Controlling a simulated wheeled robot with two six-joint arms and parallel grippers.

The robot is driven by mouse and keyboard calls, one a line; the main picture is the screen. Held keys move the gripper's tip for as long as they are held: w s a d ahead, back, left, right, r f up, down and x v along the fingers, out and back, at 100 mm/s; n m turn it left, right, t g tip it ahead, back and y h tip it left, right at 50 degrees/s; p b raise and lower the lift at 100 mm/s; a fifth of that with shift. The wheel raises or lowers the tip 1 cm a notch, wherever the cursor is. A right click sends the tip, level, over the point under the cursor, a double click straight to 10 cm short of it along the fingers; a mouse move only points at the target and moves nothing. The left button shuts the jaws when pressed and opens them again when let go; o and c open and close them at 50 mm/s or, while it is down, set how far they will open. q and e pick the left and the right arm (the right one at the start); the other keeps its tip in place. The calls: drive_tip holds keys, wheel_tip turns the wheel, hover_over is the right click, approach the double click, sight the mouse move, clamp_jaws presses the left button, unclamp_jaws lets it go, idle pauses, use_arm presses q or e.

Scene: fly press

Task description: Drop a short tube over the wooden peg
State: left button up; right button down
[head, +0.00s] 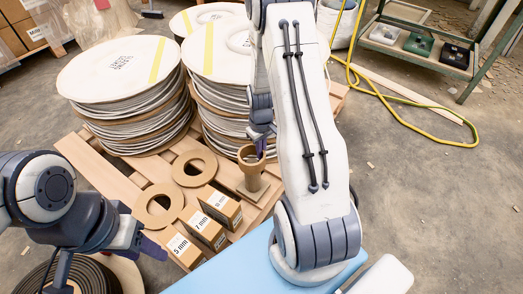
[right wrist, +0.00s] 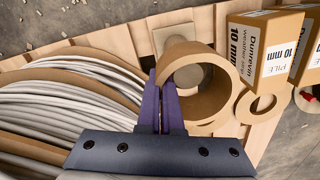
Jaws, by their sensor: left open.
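A short brown cardboard tube (head: 245,157) is upright at the wooden peg (head: 252,180), which rises from a square base (head: 250,194) on the pallet. In the right wrist view, the tube (right wrist: 222,88) shows its open end, and the round peg top (right wrist: 188,76) is visible inside its outline. My right gripper (right wrist: 159,100) has its purple fingers closed on the tube's wall. Whether the tube is above the peg or partly around it, I cannot tell. My left gripper (head: 150,243) is open and empty at the lower left, away from the peg.
Several labelled boxes (head: 205,228) and flat brown rings (head: 195,168) lie near the peg on the pallet. Tall stacks of round discs (head: 120,95) stand behind and left. A blue surface (head: 225,272) is in front. A yellow hose (head: 400,100) lies on the floor right.

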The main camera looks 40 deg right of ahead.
drive_tip(key=shift+f, duration=0.35)
idle(0.3)
drive_tip(key=c, duration=1)
unclamp_jaws()
drive_tip(key=shift+a, duration=0.15)
drive_tip(key=shift+c, duration=1.3)
drive_tip(key=shift+o, duration=0.4)
